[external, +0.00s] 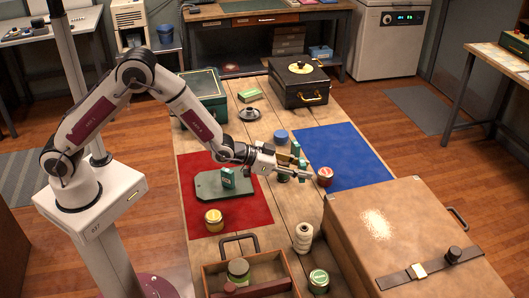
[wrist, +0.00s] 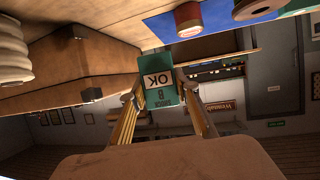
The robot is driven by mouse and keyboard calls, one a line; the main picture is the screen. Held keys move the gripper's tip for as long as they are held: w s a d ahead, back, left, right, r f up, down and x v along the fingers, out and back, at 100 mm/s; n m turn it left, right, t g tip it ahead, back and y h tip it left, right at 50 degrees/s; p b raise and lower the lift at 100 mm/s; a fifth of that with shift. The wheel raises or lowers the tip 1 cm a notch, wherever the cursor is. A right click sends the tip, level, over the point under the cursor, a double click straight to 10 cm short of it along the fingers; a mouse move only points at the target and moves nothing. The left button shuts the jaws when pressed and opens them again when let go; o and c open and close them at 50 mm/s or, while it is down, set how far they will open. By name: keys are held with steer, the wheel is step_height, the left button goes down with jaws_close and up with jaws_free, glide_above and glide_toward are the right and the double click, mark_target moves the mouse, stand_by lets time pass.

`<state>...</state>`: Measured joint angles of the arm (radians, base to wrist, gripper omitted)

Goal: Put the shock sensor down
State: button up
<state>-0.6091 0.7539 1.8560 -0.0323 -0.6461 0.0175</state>
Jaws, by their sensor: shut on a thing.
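My gripper (external: 296,165) is shut on a small teal block, the shock sensor (wrist: 160,88), which shows a pale label reading "OK" in the wrist view. Its teal body also shows between the fingers in the external view (external: 296,149). My gripper is above the wooden table near the left edge of the blue mat (external: 350,148); the fingers partly hide the sensor. A similar green block (external: 228,177) stands on a dark green board (external: 207,186) on the red mat (external: 195,165).
Much of the blue mat is clear.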

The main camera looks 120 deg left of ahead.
steer(key=shift+a, duration=0.1)
stand_by(0.6)
steer(key=shift+s+a+r+m+t+h, duration=0.35)
steer(key=shift+s+a+r, duration=0.8)
steer(key=shift+s+a, duration=3.65)
steer(key=shift+s+a+r+m+t+h, duration=0.35)
steer(key=shift+s+a+r, duration=0.75)
steer(key=shift+s+a, duration=3.7)
steer(key=s+d+m+h, duration=0.3)
steer(key=d+h, duration=0.1)
steer(key=d, duration=0.4)
steer(key=s+d+f+m+h, duration=0.1)
steer(key=s+d+m+h, duration=0.3)
steer(key=d, duration=0.5)
steer(key=s+d+f+m+h, duration=0.1)
steer(key=s+d+m+h, duration=0.2)
steer(key=d, duration=0.6)
steer(key=shift+s+f+h, duration=0.2)
steer(key=shift+f+h, duration=0.05)
steer(key=shift+h, duration=0.15)
steer(key=shift+f, duration=0.1)
